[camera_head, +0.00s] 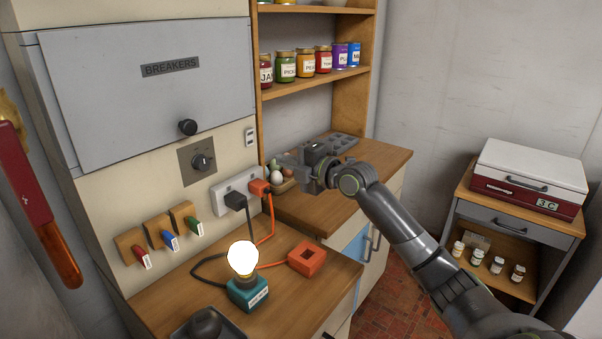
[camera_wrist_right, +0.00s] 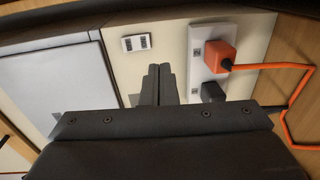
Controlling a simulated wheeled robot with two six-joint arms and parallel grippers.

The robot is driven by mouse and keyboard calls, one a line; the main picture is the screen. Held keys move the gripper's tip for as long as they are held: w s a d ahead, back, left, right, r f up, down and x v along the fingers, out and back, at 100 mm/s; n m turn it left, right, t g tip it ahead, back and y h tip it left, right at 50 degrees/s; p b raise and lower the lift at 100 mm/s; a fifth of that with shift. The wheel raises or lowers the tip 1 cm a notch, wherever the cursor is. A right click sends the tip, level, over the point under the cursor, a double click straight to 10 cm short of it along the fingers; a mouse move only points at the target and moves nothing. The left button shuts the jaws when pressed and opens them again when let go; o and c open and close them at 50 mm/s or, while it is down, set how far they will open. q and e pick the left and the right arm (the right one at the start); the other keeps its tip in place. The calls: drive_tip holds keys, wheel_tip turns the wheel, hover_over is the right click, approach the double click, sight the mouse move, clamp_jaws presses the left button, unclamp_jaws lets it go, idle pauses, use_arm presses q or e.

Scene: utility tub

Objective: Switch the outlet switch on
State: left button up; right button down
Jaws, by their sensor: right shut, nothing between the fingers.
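The white outlet plate (camera_head: 239,183) is on the cream panel above the left counter, with a black plug (camera_head: 235,200) and an orange plug (camera_head: 259,187) in it. In the right wrist view the outlet plate (camera_wrist_right: 204,34) shows right of the fingers, with small switch marks beside the plugs; their positions are too small to tell. My left gripper is out of view.
A lit bulb (camera_head: 242,257) on a teal base (camera_head: 248,293) and an orange box (camera_head: 307,259) stand on the counter, with cords running to the plugs. Eggs (camera_head: 277,177) lie near my right gripper. A knob (camera_head: 203,161) sits left of the switch plate.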

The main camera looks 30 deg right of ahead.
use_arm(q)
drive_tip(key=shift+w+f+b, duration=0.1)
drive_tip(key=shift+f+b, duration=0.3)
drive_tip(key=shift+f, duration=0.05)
use_arm(e)
drive_tip(key=v, duration=0.4)
drive_tip(key=shift+s+d+f, duration=0.2)
drive_tip(key=shift+s+f, duration=0.05)
drive_tip(key=shift+f, duration=0.15)
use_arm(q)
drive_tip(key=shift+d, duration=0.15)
use_arm(e)
drive_tip(key=shift+s, duration=0.1)
